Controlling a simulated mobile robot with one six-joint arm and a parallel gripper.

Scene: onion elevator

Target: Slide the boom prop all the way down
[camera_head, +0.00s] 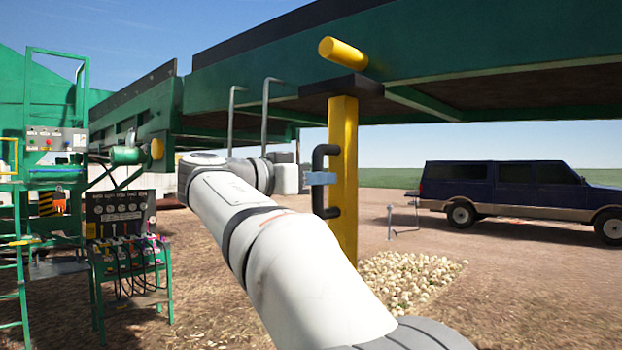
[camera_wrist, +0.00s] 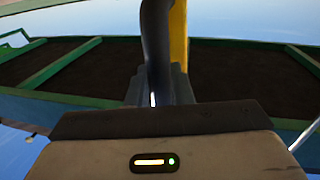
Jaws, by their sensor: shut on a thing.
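The boom prop (camera_head: 343,215) is an upright yellow post with a dark plate on top, just under the green boom (camera_head: 480,55). I cannot tell if the plate touches the boom. A black C-shaped handle (camera_head: 319,158) is on the post's left side. My gripper (camera_head: 320,178) is shut on the upright bar of this handle, about halfway along it. In the wrist view the handle (camera_wrist: 157,45) rises from between my jaws (camera_wrist: 160,95), with the yellow post (camera_wrist: 179,40) right behind it. The post's foot is hidden behind my arm.
A yellow cylinder (camera_head: 342,53) sticks out from the boom above the prop. A dark blue vehicle (camera_head: 520,190) stands farther right. Green machinery with a control panel (camera_head: 57,139) and a hose stand (camera_head: 122,220) are at left.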

